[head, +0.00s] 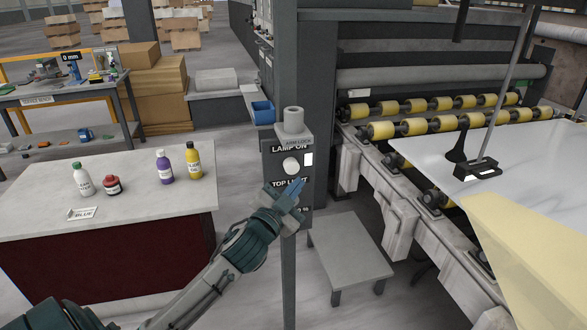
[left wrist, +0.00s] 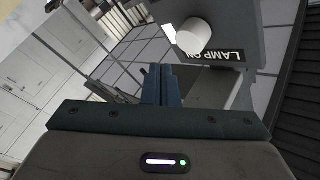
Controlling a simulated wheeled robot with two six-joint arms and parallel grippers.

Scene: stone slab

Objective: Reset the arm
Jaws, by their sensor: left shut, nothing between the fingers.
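My left gripper (head: 290,195) is shut and empty in front of the lower part of a grey post with a control panel (head: 275,170). Its closed fingers also show in the left wrist view (left wrist: 161,85). Just above the fingertips is a round white knob (head: 290,166), with a "LAMP ON" label above it and a "TOP LIGHT" label below. The knob also shows in the left wrist view (left wrist: 193,37), beyond the fingertips and apparently apart from them. My right gripper is in neither view.
A bench (head: 140,165) with several bottles stands left. A roller conveyor (head: 440,125) carrying a pale stone slab (head: 530,150) is on the right. A low grey stool (head: 350,250) stands below the panel. A blue bin (head: 262,112) sits beside the post.

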